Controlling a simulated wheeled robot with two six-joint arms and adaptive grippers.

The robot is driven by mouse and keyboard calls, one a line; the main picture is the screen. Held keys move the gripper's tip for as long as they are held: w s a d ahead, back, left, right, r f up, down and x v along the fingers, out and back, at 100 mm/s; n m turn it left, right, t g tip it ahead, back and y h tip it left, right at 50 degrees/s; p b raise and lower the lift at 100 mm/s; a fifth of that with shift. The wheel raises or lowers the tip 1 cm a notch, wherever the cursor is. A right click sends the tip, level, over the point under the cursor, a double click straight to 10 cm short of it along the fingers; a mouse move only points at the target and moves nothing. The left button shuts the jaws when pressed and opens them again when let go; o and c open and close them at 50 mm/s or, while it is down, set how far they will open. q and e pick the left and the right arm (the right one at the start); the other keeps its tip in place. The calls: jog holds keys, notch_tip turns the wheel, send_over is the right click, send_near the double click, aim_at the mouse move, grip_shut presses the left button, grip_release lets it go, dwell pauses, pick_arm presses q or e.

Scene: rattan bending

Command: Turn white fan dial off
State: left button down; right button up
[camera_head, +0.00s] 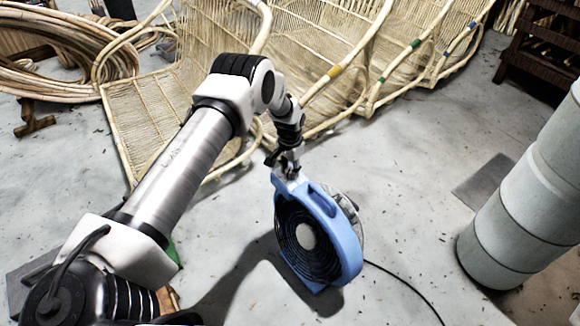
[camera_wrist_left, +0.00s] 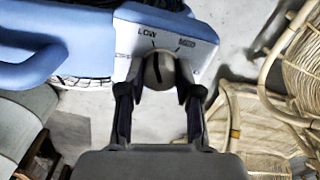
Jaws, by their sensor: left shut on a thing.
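A blue fan (camera_head: 318,240) with a dark round grille stands on the concrete floor in the head view. My left gripper (camera_head: 287,168) is at its top corner. My left gripper (camera_wrist_left: 160,100) is shut on the dial, one finger on each side. My right gripper is not in view.
Rattan chairs (camera_head: 340,62) stand behind the fan, and rattan coils (camera_head: 60,60) lie at the upper left. A pale cylindrical column (camera_head: 530,190) stands at the right. A black cord (camera_head: 405,285) runs over the floor. The floor between fan and column is mostly clear.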

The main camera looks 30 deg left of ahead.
aim_at(290, 170)
pick_arm(q)
jog(key=n+p, duration=0.1)
jog(key=n, duration=0.5)
jog(key=shift+s, duration=0.1)
jog(key=n+p, duration=0.1)
jog(key=n, duration=0.5)
jog(key=shift+f+n+p, duration=0.1)
jog(key=shift+n+p, duration=0.2)
jog(key=c, duration=0.8)
grip_release()
notch_tip(290, 170, up, 12)
